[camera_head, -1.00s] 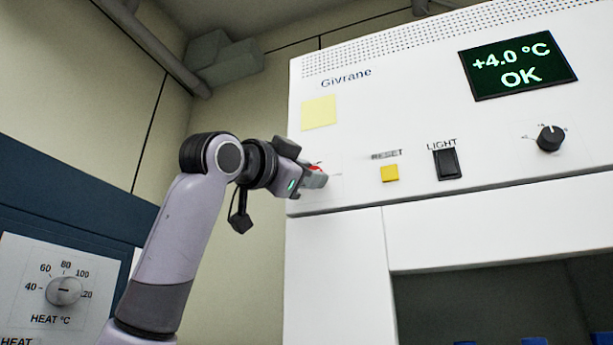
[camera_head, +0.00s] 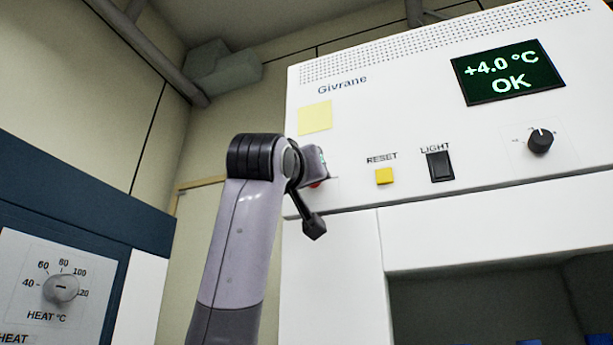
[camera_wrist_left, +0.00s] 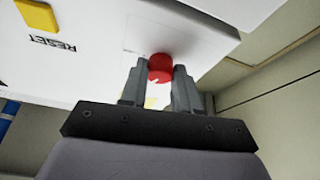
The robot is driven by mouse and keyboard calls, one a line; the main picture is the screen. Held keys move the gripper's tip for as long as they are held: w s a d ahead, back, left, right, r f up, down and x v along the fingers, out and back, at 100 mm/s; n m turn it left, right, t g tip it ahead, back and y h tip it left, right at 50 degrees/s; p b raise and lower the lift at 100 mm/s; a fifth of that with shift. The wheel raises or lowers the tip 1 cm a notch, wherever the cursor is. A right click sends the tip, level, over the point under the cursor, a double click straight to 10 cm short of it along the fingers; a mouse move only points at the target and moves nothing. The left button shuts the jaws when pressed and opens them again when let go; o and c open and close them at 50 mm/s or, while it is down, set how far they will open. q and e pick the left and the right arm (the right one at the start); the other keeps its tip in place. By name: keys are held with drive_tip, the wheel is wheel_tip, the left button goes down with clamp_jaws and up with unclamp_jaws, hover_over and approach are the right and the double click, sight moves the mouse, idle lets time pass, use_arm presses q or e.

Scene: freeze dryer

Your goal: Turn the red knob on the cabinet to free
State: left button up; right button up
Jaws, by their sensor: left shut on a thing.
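The red knob (camera_wrist_left: 160,68) sits on the white front panel of the cabinet (camera_head: 400,110). In the left wrist view it lies between the two fingers of my left gripper (camera_wrist_left: 160,82), which is shut on it. In the head view only a small red bit of the knob (camera_head: 315,184) shows, below the gripper; my left wrist hides the rest. The knob's markings are mostly hidden, so I cannot read its setting. My right gripper is not in view.
Right of the knob are a yellow RESET button (camera_head: 384,176), a black LIGHT switch (camera_head: 440,166), a small black dial (camera_head: 540,141) and a display (camera_head: 508,72) reading +4.0 °C OK. A yellow note (camera_head: 315,117) is above. A HEAT dial (camera_head: 61,289) stands at lower left.

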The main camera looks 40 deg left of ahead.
use_arm(q)
drive_tip(key=n+g+y, duration=0.1)
drive_tip(key=n, duration=0.2)
drive_tip(key=n+y+p, duration=0.1)
drive_tip(key=n, duration=0.2)
drive_tip(key=shift+d+n+g+y+p, duration=0.2)
drive_tip(key=shift+n+g+y+p, duration=0.1)
drive_tip(key=shift+g, duration=0.1)
drive_tip(key=shift+n, duration=0.3)
drive_tip(key=o, duration=1.1)
drive_tip(key=shift+c, duration=0.2)
drive_tip(key=b+v, duration=0.3)
drive_tip(key=v, duration=0.4)
